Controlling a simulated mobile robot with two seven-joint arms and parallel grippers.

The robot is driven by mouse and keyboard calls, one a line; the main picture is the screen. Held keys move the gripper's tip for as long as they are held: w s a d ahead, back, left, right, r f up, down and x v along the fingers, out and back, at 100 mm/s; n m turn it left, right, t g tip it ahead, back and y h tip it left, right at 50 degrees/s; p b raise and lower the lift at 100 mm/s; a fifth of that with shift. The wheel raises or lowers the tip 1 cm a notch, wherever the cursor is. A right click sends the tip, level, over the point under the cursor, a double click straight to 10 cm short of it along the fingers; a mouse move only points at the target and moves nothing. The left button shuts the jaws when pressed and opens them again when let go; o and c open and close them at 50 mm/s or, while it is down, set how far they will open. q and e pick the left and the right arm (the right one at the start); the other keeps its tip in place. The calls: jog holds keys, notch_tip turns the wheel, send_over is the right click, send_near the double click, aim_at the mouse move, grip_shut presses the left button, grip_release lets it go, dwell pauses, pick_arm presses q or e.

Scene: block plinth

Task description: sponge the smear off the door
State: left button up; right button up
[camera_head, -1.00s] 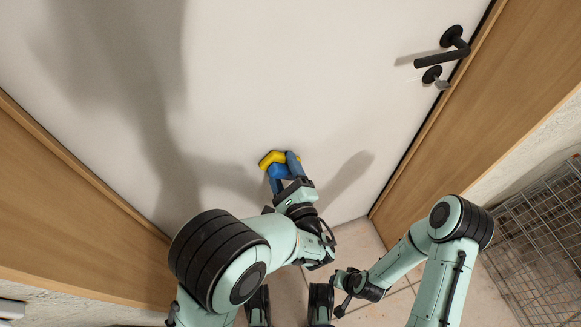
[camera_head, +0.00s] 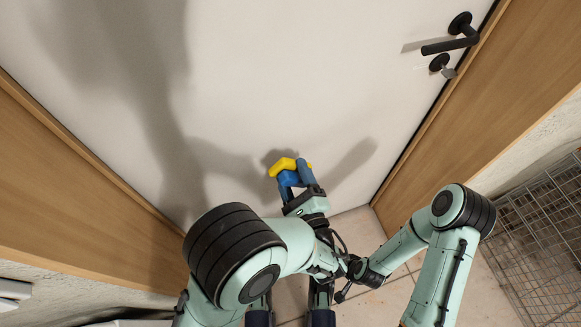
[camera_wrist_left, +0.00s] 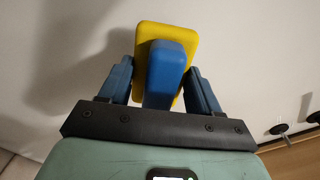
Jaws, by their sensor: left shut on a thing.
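The white door (camera_head: 290,90) fills most of the head view; I can make out no smear on it. My left gripper (camera_head: 296,176) is shut on the blue grip of a yellow sponge (camera_head: 284,166). In the left wrist view the yellow pad (camera_wrist_left: 188,32) lies beyond the blue grip (camera_wrist_left: 165,75), between the blue fingers of my left gripper (camera_wrist_left: 162,85). The sponge is in front of the lower door, its shadow just to its upper left; it looks slightly apart from the surface. My right gripper (camera_head: 343,293) is low, its jaws too small and dark to read.
A black door lever (camera_head: 450,46) and lock (camera_head: 440,65) are at upper right. Wooden frame sides (camera_head: 462,130) flank the door. A wire basket (camera_head: 540,240) stands on the floor at right. The door face around the sponge is clear.

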aim_at(297, 185)
pick_arm(q)
jog(key=shift+s, duration=0.1)
jog(key=shift+v, duration=1.45)
